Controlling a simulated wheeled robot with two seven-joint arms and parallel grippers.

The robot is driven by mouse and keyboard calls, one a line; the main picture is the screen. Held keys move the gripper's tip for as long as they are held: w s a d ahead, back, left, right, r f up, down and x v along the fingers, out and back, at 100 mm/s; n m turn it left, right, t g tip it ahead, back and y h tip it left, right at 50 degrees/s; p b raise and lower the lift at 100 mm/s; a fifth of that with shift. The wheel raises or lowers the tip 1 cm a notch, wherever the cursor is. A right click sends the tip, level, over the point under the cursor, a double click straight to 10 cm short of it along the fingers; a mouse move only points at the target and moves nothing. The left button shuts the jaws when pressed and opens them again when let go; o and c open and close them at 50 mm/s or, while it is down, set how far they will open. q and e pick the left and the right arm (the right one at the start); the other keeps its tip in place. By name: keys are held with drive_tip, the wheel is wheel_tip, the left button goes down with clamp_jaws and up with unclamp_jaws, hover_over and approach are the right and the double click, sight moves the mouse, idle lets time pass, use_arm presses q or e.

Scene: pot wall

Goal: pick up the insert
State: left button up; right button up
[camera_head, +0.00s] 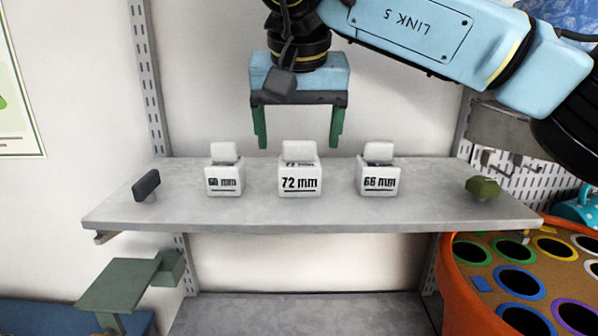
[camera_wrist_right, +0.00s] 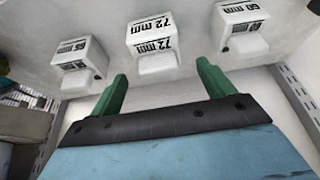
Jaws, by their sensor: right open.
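Three white inserts stand in a row on a grey shelf (camera_head: 250,212). The left one (camera_head: 224,181) seems to read 60 mm, the middle one (camera_head: 300,181) 72 mm and the right one (camera_head: 377,181) 66 mm. Each has a pale tab on top. My right gripper (camera_head: 298,142) is open and empty, its green fingers pointing down above and apart from the middle insert. In the right wrist view the gripper (camera_wrist_right: 162,72) shows open, with the 72 mm insert (camera_wrist_right: 152,42) beyond the fingertips. My left gripper is not in view.
A dark grey knob (camera_head: 146,185) stands at the shelf's left end and a green knob (camera_head: 483,187) at its right. An orange pot (camera_head: 458,286) with coloured rings stands lower right. A green-grey stand (camera_head: 120,285) is lower left.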

sight(299, 142)
drive_tip(key=x, duration=0.4)
drive_tip(key=shift+s+f, duration=0.1)
drive_tip(key=shift+f, duration=0.05)
drive_tip(key=shift+c, duration=0.3)
drive_tip(key=c, duration=1)
